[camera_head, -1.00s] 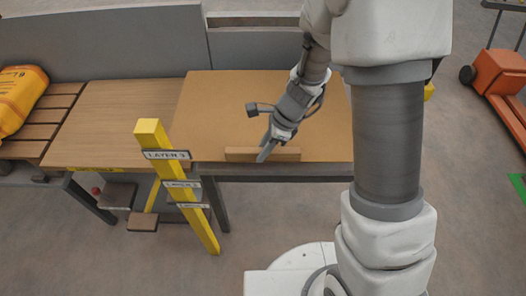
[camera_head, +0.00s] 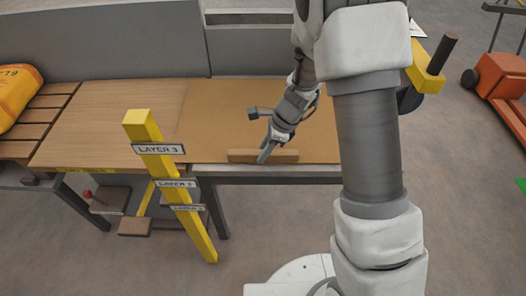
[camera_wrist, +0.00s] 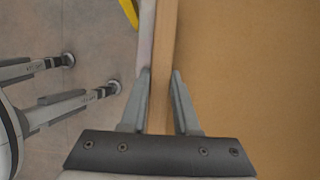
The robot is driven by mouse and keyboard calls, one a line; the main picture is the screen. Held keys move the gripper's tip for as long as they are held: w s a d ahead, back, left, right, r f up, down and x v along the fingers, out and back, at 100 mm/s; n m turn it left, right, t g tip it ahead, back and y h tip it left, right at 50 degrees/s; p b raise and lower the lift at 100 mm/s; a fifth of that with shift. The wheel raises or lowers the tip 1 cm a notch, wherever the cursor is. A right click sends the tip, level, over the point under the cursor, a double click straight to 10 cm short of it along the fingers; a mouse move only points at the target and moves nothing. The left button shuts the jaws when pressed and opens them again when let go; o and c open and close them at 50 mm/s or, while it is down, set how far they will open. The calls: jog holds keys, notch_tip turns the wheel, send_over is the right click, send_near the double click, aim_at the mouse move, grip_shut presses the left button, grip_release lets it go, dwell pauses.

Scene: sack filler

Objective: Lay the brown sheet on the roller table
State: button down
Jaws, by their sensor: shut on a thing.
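The brown sheet (camera_head: 215,115) lies flat over the right part of the table in the head view, partly hidden behind my arm. It fills the right side of the wrist view (camera_wrist: 260,70). A raised wooden strip (camera_head: 245,156) runs along its front edge. My gripper (camera_head: 265,152) is at this strip, and in the wrist view its fingers (camera_wrist: 161,80) stand on either side of the strip (camera_wrist: 163,50), shut on it. The roller table's bare wood-coloured top (camera_head: 105,120) shows left of the sheet; whether rollers lie under the sheet is hidden.
A yellow post (camera_head: 175,190) with layer labels stands in front of the table. An orange-yellow sack (camera_head: 15,95) lies on slats at the far left. A grey panel (camera_head: 110,40) closes the back. An orange cart (camera_head: 500,75) stands at the right.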

jog(key=c, duration=0.6)
grip_release()
jog(key=p+v, duration=0.7)
jog(key=v, duration=1)
jog(key=shift+d+r, duration=0.1)
jog(key=shift+r, duration=0.15)
jog(key=s+d+r+n+t+h, duration=0.2)
jog(key=s+d+r+n+t, duration=0.1)
jog(key=s+r+n, duration=0.65)
jog(key=s+d+r+n+t+h, duration=0.2)
jog(key=s+d+r+n+t, duration=0.1)
jog(key=s+r+n, duration=0.65)
jog(key=shift+m+g, duration=0.3)
notch_tip(320, 180, up, 16)
jog(key=p, duration=1.7)
jog(key=shift+a+r, duration=0.1)
jog(key=shift+r, duration=0.05)
